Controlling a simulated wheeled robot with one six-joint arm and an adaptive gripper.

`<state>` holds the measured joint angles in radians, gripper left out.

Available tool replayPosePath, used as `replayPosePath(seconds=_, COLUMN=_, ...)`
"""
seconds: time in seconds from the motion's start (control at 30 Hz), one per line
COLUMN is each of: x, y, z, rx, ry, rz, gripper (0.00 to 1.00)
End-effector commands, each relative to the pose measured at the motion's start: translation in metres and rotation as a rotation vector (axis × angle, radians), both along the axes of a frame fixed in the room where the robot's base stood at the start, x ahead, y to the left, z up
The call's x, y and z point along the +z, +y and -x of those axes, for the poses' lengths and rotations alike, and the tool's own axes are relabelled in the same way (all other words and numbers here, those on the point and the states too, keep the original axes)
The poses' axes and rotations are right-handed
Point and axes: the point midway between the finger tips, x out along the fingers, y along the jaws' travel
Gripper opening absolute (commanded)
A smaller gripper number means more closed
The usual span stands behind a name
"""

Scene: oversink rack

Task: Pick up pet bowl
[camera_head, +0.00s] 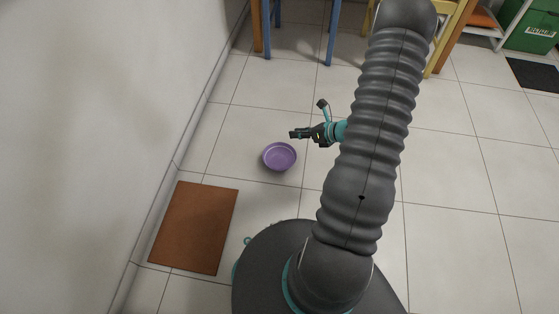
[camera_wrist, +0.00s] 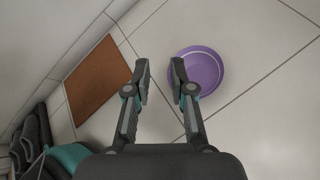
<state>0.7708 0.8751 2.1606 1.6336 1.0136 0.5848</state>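The pet bowl (camera_head: 279,156) is a round, shallow purple dish on the tiled floor. In the wrist view the bowl (camera_wrist: 204,70) lies ahead and to the right, partly behind the right finger. My gripper (camera_head: 294,134) is above the floor, just beyond and slightly right of the bowl in the head view. In the wrist view my gripper (camera_wrist: 160,75) has its two fingers apart, with bare floor between them. It holds nothing. I cannot tell its exact height above the bowl.
A brown mat (camera_head: 195,227) lies by the white wall (camera_head: 110,110) on the left; the mat also shows in the wrist view (camera_wrist: 97,80). Blue chair legs (camera_head: 332,35) stand at the back. A green box (camera_head: 532,30) is far right. The floor around the bowl is clear.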

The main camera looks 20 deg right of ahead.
Motion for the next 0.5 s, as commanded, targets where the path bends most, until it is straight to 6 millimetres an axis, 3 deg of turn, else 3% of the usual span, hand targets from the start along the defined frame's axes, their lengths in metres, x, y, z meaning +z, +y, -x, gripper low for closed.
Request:
replayPosePath(seconds=0.03, x=-0.030, y=-0.012, z=0.007, rx=-0.086, ry=0.038, rz=-0.052, gripper=0.23)
replayPosePath(seconds=0.2, x=-0.097, y=-0.043, z=0.025, rx=-0.330, ry=0.129, rz=-0.180, gripper=0.23)
replayPosePath(seconds=0.33, x=-0.130, y=-0.056, z=0.038, rx=-0.451, ry=0.172, rz=-0.241, gripper=0.23)
replayPosePath(seconds=0.5, x=-0.149, y=-0.062, z=0.043, rx=-0.516, ry=0.195, rz=-0.275, gripper=0.23)
